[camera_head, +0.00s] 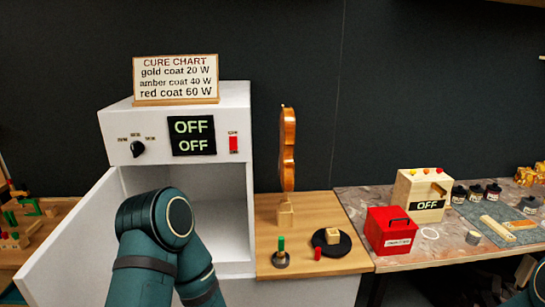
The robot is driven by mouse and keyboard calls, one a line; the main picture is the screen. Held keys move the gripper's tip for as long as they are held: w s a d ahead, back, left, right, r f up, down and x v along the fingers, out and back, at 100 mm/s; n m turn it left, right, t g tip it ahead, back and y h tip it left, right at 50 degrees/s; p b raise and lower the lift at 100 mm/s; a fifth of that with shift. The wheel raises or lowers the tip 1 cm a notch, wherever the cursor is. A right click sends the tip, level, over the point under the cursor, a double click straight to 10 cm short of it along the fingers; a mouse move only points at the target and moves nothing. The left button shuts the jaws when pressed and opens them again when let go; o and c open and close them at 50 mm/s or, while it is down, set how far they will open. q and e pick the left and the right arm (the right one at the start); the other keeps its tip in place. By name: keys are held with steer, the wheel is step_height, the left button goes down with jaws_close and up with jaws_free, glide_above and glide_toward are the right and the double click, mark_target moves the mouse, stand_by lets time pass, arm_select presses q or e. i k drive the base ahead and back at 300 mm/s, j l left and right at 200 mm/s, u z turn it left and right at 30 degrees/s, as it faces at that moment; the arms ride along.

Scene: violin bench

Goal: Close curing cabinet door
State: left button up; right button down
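The white curing cabinet (238,190) stands left of the middle. Its door (75,245) is open, swung out toward me on the left side, so the pale interior (222,205) shows. Links of my teal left arm rise in front of the opening and hide part of the interior and of the door's edge. My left gripper is not visible. Only a small piece of my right arm shows at the lower right edge, and its gripper is not visible. I cannot tell whether the arm touches the door.
The cabinet front has a black knob (138,149), an OFF display (192,136) and a red switch (234,144). A cure chart (176,79) stands on top. To the right are a violin (287,150), a red box (390,230) and a wooden box (421,196).

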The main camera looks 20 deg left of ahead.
mark_target(73, 266)
steer(key=k+j, duration=0.15)
steer(key=k+j+u, duration=0.1)
steer(key=j, duration=0.3)
steer(key=k+j, duration=0.3)
steer(key=j, duration=0.85)
steer(key=j+u, duration=0.1)
steer(key=j, duration=0.85)
steer(key=k+u, duration=0.3)
steer(key=k, duration=0.15)
steer(key=i+u, duration=0.1)
steer(key=i, duration=0.25)
